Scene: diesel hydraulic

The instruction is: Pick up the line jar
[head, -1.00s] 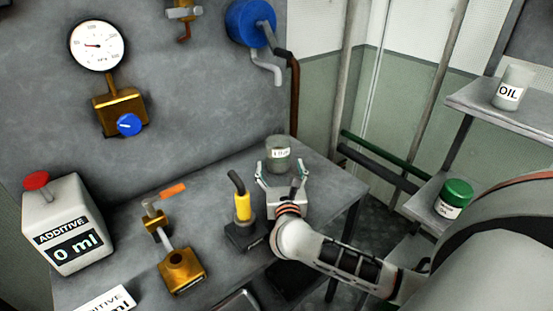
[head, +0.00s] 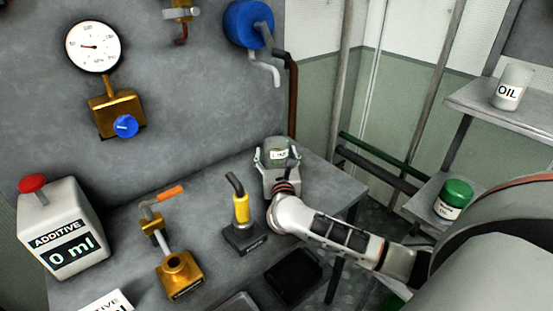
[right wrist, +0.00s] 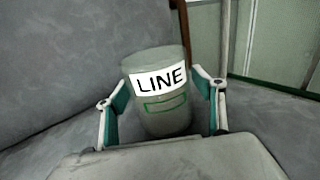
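The line jar (head: 277,143) is a grey-green glass jar with a white "LINE" label. It stands upright at the back right of the grey bench, near the wall. In the right wrist view the jar (right wrist: 160,108) is centred with its label facing me. My right gripper (head: 277,157) is around the jar, one finger on each side. In the right wrist view its fingers (right wrist: 160,95) are spread, with small gaps showing between them and the jar. My left gripper is not in view.
A yellow-handled tool on a dark base (head: 241,220) stands close left of my right arm. A brass fitting with an orange lever (head: 178,268) and a white additive canister (head: 65,230) are further left. Shelves at right hold an oil jar (head: 511,88) and a green-lidded jar (head: 453,200).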

